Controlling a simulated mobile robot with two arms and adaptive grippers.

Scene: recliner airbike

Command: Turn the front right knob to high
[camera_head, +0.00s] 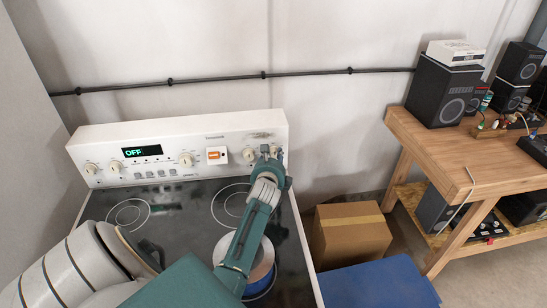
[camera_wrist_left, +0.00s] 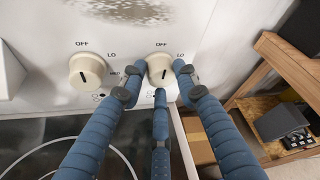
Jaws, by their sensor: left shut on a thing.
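The white stove (camera_head: 190,132) has a back panel with several cream knobs. My left gripper (camera_head: 269,154) reaches to the rightmost knob on this panel and mostly hides it in the head view. In the left wrist view, the blue fingers of my left gripper (camera_wrist_left: 158,78) close around that cream knob (camera_wrist_left: 160,66), which has OFF printed above it and LO to its upper right. A neighbouring knob (camera_wrist_left: 87,72) sits to its left, apart from the fingers. It also shows in the head view (camera_head: 249,155). The held knob's setting is hard to read. My right gripper is out of view.
A round pan (camera_head: 262,272) stands on the black cooktop, partly under my left arm. A cardboard box (camera_head: 350,235) and a blue surface (camera_head: 378,284) lie right of the stove. A wooden workbench (camera_head: 440,145) with speakers stands further right.

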